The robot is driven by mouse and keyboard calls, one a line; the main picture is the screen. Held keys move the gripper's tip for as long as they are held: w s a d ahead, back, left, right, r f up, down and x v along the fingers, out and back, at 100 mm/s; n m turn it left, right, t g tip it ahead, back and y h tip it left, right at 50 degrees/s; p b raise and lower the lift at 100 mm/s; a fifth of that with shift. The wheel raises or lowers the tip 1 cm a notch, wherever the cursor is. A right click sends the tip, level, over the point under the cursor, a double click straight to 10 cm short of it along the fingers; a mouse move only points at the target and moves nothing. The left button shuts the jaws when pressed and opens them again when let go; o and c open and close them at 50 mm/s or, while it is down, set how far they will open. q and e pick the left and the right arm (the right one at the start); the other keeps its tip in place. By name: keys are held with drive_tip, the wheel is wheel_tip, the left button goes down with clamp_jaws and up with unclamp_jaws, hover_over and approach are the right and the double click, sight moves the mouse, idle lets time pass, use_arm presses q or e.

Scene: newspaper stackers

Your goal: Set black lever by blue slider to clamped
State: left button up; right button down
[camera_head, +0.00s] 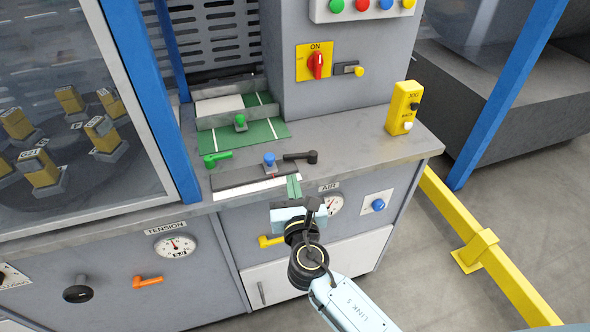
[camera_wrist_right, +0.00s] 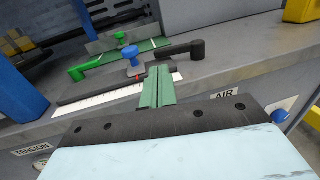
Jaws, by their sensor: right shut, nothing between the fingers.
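My left gripper is out of view.
A green lever (camera_head: 217,158) and green slider (camera_head: 240,122) stand left and behind. A white scale strip (camera_head: 250,188) runs along the slider's slot. A yellow control box (camera_head: 403,108) stands on the right. A blue post (camera_head: 150,90) rises on the left. Counter between lever and box is clear.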

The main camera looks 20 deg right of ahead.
drive_tip(key=s+a, duration=0.2)
drive_tip(key=s, duration=0.5)
drive_tip(key=shift+f, duration=0.1)
drive_tip(key=s+d+f+m+g+y, duration=0.1)
drive_tip(key=s+d+f+m+g, duration=0.25)
drive_tip(key=f, duration=0.75)
drive_tip(key=s+d+f+m+g, duration=0.1)
drive_tip(key=s+f+m+g, duration=0.35)
drive_tip(key=f, duration=0.65)
drive_tip(key=s+d+f+m+g+y, duration=0.15)
drive_tip(key=s+f+m, duration=0.4)
drive_tip(key=f, duration=0.55)
drive_tip(key=s+d+f+m+g, duration=0.3)
drive_tip(key=s+f+m, duration=0.3)
drive_tip(key=s+m, duration=0.3)
drive_tip(key=s+d+f+m+g, duration=0.4)
drive_tip(key=s+f+m, duration=0.3)
drive_tip(key=s, duration=0.9)
drive_tip(key=d+m, duration=0.1)
drive_tip(key=m, duration=0.1)
drive_tip(key=shift+s+d+f+m, duration=0.15)
drive_tip(key=shift+m, duration=0.2)
